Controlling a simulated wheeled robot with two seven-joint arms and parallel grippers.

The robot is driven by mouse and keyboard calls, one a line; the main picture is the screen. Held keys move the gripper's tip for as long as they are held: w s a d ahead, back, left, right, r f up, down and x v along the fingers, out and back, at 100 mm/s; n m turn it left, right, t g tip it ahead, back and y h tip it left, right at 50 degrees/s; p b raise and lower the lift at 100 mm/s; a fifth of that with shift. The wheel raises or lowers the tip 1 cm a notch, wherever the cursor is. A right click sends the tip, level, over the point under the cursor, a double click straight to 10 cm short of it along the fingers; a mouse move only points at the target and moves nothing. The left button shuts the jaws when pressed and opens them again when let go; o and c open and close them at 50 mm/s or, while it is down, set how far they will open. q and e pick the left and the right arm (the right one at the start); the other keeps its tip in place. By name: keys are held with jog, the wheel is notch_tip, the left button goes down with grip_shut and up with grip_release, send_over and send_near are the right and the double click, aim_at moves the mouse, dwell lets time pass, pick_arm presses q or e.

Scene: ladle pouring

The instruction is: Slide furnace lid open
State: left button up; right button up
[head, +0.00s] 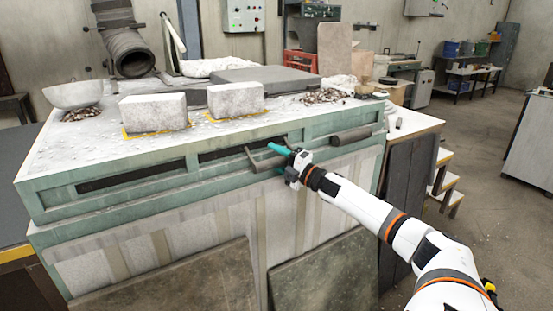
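The furnace (110,205) is a large bench-like block with a green metal frame and a white, gritty top. A dark grey flat slab (250,74), which looks like the lid, lies on the top toward the back. A grey bar handle (268,163) sticks out from the front slot. My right gripper (281,150) has its teal fingertips at this handle, just above its bar. I cannot tell whether the fingers are shut on it. A second grey bar (352,135) sits further right on the front. My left gripper is out of view.
Two white blocks (153,112) (236,100) stand on yellow-marked patches on the furnace top. A pale bowl (73,94) is at the left and a pile of small pieces (326,97) at the right. Dark panels (325,270) lean against the furnace front. The floor at right is open.

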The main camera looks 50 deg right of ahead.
jog(key=shift+f, duration=0.1)
jog(key=shift+s+f, duration=0.2)
jog(key=shift+s, duration=0.25)
jog(key=v, duration=1.1)
jog(key=shift+r, duration=0.1)
